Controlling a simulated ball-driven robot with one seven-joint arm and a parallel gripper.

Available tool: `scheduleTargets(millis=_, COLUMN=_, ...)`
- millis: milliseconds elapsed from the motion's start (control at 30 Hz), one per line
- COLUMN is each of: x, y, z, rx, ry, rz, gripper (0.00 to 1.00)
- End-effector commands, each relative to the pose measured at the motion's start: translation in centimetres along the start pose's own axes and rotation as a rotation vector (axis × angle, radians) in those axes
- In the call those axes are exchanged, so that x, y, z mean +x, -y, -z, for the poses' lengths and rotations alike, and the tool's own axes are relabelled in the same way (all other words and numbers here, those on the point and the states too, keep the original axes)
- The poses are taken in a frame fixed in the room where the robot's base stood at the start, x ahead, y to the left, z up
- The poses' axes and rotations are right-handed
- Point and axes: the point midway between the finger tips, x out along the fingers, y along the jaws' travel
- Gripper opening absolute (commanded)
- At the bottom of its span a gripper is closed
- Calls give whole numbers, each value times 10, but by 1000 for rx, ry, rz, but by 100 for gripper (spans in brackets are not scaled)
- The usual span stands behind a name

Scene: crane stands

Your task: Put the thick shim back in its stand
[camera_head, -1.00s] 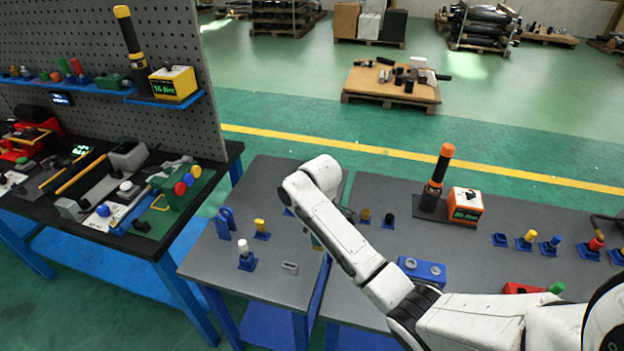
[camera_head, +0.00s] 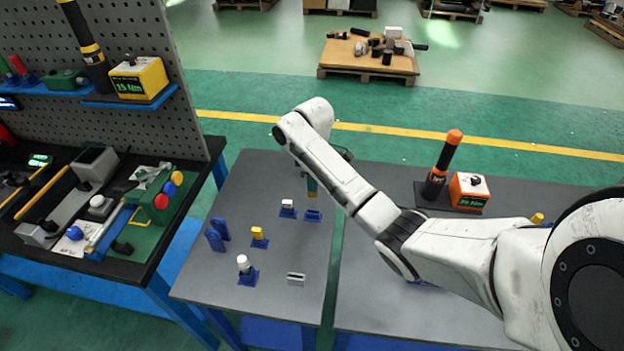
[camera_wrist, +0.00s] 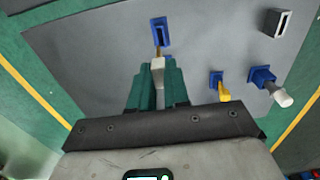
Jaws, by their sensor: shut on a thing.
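My gripper (camera_wrist: 158,84) has green fingers and is shut on the thick shim (camera_wrist: 157,64), which shows a pale body and a thin brown end in the wrist view. The brown end overlaps a blue stand (camera_wrist: 160,30) in that view; I cannot tell if they touch. In the head view my gripper (camera_head: 312,188) hangs above the empty-looking blue stand (camera_head: 314,216), with the shim mostly hidden by the fingers and arm.
Near it stand a white-topped piece (camera_head: 288,204), a yellow-handled piece (camera_head: 258,233) and a white-knobbed piece (camera_head: 243,263), each in a blue stand. A blue upright holder (camera_head: 216,234) and a grey slotted block (camera_head: 296,279) are also on the table.

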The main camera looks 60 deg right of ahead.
Motion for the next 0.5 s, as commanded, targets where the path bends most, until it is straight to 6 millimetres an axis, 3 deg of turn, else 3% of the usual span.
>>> scheduleTargets(millis=167, x=4, y=0, z=-1, rx=-1, ry=0, rz=1, gripper=0)
scheduleTargets(millis=500, x=31, y=0, z=-1, rx=0, ry=0, rz=0, gripper=0)
